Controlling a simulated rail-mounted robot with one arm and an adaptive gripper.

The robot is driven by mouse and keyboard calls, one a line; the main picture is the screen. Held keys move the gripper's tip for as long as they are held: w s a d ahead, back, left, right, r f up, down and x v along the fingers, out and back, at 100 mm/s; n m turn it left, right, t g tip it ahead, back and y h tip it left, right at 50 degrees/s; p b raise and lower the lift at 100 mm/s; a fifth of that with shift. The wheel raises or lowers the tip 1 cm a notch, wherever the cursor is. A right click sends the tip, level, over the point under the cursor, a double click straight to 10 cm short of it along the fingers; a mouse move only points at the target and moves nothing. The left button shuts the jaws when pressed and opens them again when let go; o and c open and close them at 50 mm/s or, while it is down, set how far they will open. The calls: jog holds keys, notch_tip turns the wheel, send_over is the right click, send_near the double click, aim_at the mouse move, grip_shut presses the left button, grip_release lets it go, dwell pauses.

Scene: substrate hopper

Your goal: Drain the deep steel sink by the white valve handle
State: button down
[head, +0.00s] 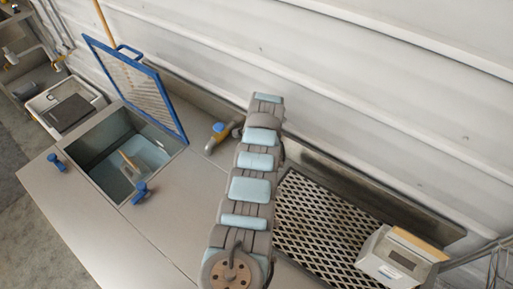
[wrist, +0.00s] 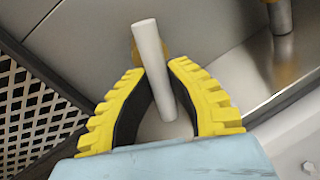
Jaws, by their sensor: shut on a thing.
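The deep steel sink (head: 108,130) is at the left of the bench in the head view, with what looks like water and a light wooden piece inside. The white valve handle (wrist: 150,50) is a pale round rod, seen close up in the wrist view. My gripper (wrist: 158,72), with yellow ribbed fingers and dark pads, is shut on the handle, one finger on each side. A yellow-brown part (wrist: 135,50) shows behind the handle. In the head view my arm hides the gripper and the handle.
A blue-framed mesh lid (head: 138,88) stands raised behind the sink. Blue fittings (head: 140,192) sit at its rim. A black mesh grate (head: 325,230) and a pale boxed device (head: 395,262) lie right. The wall is close behind.

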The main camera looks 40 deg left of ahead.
jog(key=shift+f+n+b, duration=0.15)
jog(key=shift+n+b, duration=0.75)
jog(key=shift+n, duration=0.3)
jog(key=shift+a, duration=0.1)
jog(key=c, duration=1)
grip_release()
jog(key=shift+r, duration=0.3)
jog(key=shift+d+r, duration=0.4)
jog(key=shift+r, duration=1.5)
jog(key=shift+d+r, duration=0.35)
jog(key=shift+r, duration=1.55)
jog(key=shift+d+r, duration=0.4)
jog(key=shift+r, duration=1.5)
